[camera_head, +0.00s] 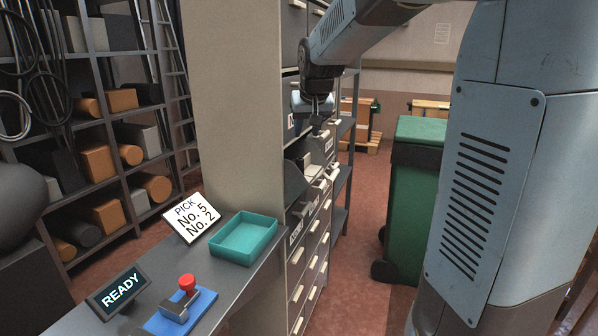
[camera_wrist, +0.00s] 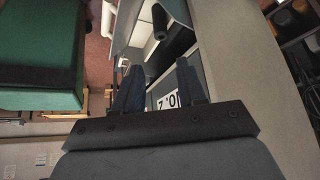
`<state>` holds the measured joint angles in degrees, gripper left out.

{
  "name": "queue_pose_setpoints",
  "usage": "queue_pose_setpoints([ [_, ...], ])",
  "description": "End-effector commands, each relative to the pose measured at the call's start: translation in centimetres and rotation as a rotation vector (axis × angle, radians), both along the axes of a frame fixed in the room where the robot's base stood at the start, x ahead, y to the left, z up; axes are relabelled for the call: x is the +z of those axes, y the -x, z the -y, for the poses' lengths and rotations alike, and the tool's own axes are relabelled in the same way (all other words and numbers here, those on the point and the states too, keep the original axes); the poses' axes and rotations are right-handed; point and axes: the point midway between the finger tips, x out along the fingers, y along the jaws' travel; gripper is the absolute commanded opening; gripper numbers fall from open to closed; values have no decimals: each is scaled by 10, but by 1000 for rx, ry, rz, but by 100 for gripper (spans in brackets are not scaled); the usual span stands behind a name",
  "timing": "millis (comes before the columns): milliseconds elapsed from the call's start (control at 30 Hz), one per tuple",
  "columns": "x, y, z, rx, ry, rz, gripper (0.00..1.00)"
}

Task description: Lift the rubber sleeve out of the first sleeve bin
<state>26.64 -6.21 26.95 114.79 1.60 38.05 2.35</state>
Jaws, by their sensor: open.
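My gripper (camera_head: 316,122) is at the front of the drawer cabinet, above a pulled-out grey bin (camera_head: 297,178). In the wrist view its two dark blue fingers (camera_wrist: 159,68) stand apart with nothing held between them. A black cylinder (camera_wrist: 174,38), likely the rubber sleeve, lies in an open compartment beyond the fingertips, apart from them. A white label (camera_wrist: 169,100) partly readable as ".2" shows between the fingers. The pick sign (camera_head: 191,216) reads "PICK No. 5 No. 2". In the head view I cannot make out the sleeve.
A teal tray (camera_head: 245,238) is on the grey counter, beside a red-knobbed stamp on a blue pad (camera_head: 180,312) and a "READY" display (camera_head: 118,291). A green wheeled bin (camera_head: 415,200) stands right of the cabinet. Shelves with rolls (camera_head: 98,160) are at left. Red floor shows between.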

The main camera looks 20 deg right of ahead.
Motion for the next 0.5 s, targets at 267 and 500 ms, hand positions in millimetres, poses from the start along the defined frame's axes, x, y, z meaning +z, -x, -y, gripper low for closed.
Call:
queue_pose_setpoints([
  [267, -42, -25, 1, 0, -2, -4, 40],
  [500, -60, -37, 1, 0, -1, -1, 40],
])
